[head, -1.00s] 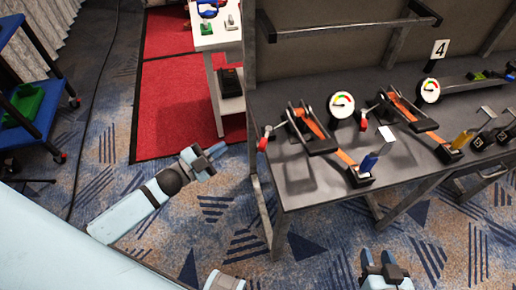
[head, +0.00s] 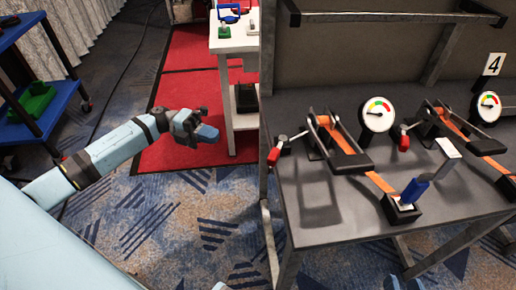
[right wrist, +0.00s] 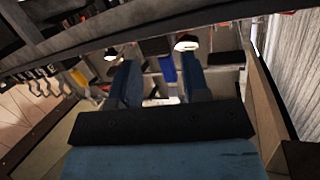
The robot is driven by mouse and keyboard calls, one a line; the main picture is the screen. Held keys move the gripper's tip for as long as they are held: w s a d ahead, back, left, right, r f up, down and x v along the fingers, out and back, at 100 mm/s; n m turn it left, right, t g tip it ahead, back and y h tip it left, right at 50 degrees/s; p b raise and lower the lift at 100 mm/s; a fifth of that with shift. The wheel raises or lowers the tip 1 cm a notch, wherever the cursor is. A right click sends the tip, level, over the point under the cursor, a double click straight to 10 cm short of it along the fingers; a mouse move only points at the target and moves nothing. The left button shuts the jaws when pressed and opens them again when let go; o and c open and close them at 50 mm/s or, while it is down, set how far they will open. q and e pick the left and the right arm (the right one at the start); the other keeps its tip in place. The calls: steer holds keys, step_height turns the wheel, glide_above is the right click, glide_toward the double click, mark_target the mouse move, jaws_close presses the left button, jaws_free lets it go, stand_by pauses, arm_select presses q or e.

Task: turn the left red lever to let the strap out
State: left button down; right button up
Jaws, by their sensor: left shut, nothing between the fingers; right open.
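The left red lever (head: 274,157) is a red-ended handle on a metal arm at the left front of the grey bench. Its arm leads to a dark ratchet frame (head: 344,143) holding an orange strap (head: 381,183). The strap runs down to a black block with a blue handle (head: 413,190). My left gripper (head: 212,130) is shut and empty, over the floor to the left of the bench, clearly apart from the lever.
A second red lever (head: 404,142) and strap unit stand further right on the bench. A round gauge (head: 377,115) stands between the units. A white table (head: 234,40) is behind my left gripper, and a blue cart (head: 42,108) is at far left.

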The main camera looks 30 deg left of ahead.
arm_select(q)
steer(key=b, duration=0.2)
glide_toward(270, 154)
steer(key=d, duration=0.1)
steer(key=w+d, duration=0.1)
steer(key=d, duration=0.1)
steer(key=d+f, duration=0.1)
steer(key=d, duration=0.1)
steer(key=shift+w+d+f, duration=0.15)
steer(key=shift+w+d, duration=0.2)
steer(key=shift+d, duration=0.65)
arm_select(e)
steer(key=shift+t+y, duration=0.7)
steer(key=shift+t, duration=0.2)
steer(key=r, duration=0.1)
steer(key=a+r, duration=0.1)
steer(key=w+r, duration=0.1)
steer(key=shift+a+r, duration=0.3)
steer(key=shift+r, duration=0.05)
steer(key=shift+f, duration=0.15)
